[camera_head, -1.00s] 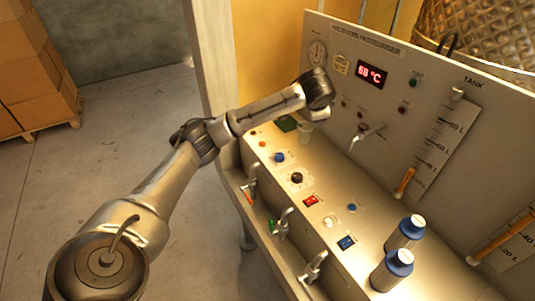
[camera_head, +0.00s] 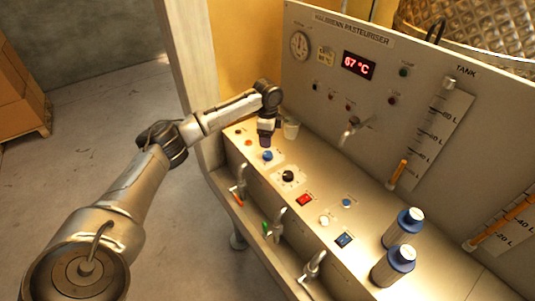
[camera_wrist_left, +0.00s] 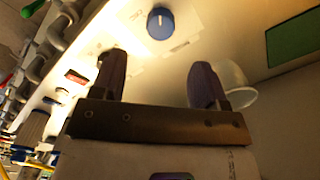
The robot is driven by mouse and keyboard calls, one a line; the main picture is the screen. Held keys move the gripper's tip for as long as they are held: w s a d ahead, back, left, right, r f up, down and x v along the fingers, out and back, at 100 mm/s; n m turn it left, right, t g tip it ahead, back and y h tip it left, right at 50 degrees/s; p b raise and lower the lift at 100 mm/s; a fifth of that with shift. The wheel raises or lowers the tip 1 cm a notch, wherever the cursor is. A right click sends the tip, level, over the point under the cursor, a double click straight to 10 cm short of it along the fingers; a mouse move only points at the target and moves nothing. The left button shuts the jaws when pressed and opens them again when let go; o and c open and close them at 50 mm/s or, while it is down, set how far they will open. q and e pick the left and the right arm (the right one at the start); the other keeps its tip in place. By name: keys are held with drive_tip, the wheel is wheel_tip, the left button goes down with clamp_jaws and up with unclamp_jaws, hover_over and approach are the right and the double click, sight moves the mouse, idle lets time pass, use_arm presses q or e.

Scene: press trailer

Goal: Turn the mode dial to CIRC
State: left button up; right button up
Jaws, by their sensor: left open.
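A blue knob (camera_head: 267,156) sits on the panel's sloping top, and a black knob (camera_head: 288,176) is on a white plate nearer the front. Their labels are too small to read, so I cannot tell which is the mode dial. In the left wrist view the blue knob (camera_wrist_left: 160,22) has a white pointer line and lies ahead of the fingers, apart from them. My left gripper (camera_head: 265,141) points down just behind the blue knob. It also shows in the left wrist view (camera_wrist_left: 157,72), open and empty. My right gripper is out of view.
A clear cup (camera_head: 290,129) stands close beside the left gripper. Two blue-capped bottles (camera_head: 403,228) stand at the right. A red switch (camera_head: 304,200), a blue switch (camera_head: 344,240) and several front taps (camera_head: 277,226) are nearby. The upright panel's display (camera_head: 359,65) reads 67 °C.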

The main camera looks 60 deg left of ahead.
sight(267, 153)
use_arm(q)
wheel_tip(267, 153, down, 8)
drive_tip(key=shift+f+b, duration=0.2)
drive_tip(key=shift+b, duration=0.35)
